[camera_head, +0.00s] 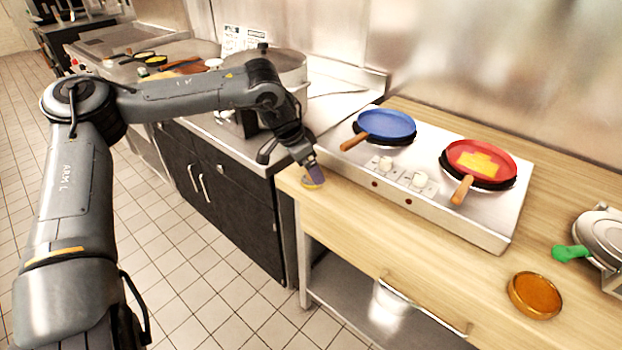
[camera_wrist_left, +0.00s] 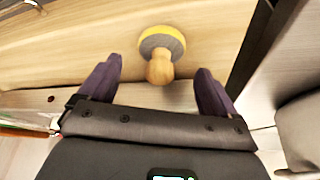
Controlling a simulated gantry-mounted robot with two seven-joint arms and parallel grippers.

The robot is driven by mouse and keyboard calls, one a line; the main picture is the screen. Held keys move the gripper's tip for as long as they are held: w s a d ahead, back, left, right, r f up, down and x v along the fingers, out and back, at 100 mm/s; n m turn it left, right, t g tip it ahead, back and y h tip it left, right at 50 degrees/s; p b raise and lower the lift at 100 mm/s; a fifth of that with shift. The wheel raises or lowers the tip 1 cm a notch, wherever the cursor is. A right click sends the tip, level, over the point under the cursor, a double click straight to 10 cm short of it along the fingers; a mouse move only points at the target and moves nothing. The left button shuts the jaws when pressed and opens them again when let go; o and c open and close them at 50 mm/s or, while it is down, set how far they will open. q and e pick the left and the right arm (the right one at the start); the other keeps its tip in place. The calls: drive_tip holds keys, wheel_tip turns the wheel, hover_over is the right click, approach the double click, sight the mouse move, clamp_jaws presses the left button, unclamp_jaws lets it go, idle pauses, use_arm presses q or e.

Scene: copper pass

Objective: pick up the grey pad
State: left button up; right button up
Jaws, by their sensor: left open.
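The grey pad (camera_wrist_left: 150,42) is a round disc with a yellow edge and a wooden knob on top. It lies on the wooden counter near its left end, and in the head view only part of it (camera_head: 313,186) shows below my gripper. My left gripper (camera_head: 311,174) is over it, pointing down. In the left wrist view the purple fingers of this gripper (camera_wrist_left: 155,76) are spread wide, with the knob between them and not visibly touched. My right gripper is not in view.
A two-burner hob (camera_head: 450,215) holds a blue pan (camera_head: 386,124) and a red pan (camera_head: 480,150) with yellow food. An amber dish (camera_head: 535,296) and a waffle iron (camera_head: 602,238) stand at the right. A large pot (camera_head: 285,66) is behind my arm. The counter's front strip is clear.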

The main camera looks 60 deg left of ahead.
use_arm(q)
drive_tip(key=shift+x, duration=1.6)
drive_tip(key=shift+w, duration=0.15)
drive_tip(key=shift+r, duration=0.1)
drive_tip(key=c, duration=1.2)
